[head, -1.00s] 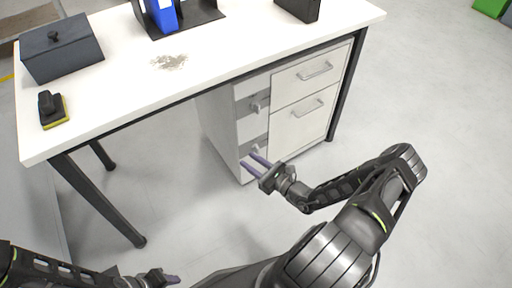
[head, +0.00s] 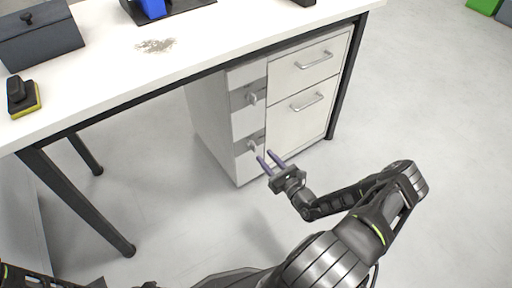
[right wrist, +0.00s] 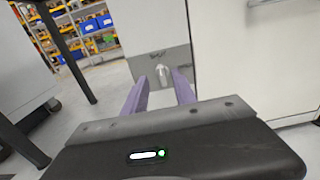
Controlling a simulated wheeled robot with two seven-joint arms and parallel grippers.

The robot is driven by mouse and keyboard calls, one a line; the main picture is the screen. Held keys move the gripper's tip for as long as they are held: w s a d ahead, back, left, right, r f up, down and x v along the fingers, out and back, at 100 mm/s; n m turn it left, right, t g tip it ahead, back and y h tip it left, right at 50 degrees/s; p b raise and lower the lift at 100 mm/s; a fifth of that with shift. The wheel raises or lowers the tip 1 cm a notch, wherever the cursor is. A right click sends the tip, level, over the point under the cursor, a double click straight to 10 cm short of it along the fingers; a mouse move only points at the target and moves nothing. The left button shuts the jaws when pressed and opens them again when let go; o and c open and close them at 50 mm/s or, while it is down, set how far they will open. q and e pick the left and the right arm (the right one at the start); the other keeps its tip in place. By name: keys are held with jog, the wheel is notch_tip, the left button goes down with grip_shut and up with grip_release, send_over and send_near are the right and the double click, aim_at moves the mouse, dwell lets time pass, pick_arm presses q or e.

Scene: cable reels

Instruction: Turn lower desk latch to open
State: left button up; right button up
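The lower desk latch (head: 253,146) is a small light handle on a grey plate, low on the left strip of the cabinet front. It also shows in the right wrist view (right wrist: 162,72), between and beyond my fingertips. My right gripper (head: 270,160) is open, with its two purple fingers apart and pointing at the latch. In the right wrist view the fingers (right wrist: 158,88) hold nothing, and a gap seems to remain before the latch. The upper latch (head: 251,98) sits above it on a similar plate. My left gripper is barely at the bottom edge, its fingers not visible.
The white cabinet has two drawers with bar handles (head: 307,102) right of the latches. The white desk top (head: 110,82) overhangs it, with a dark box (head: 38,36) and a yellow-black brush (head: 22,98) on it. A black desk leg (head: 80,205) stands left. Floor at right is clear.

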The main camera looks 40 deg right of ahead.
aim_at(255, 146)
jog(key=w+b, duration=0.2)
jog(key=w, duration=0.4)
jog(key=shift+f, duration=0.1)
jog(key=shift+w, duration=0.6)
grip_shut()
jog(key=shift+s, duration=0.1)
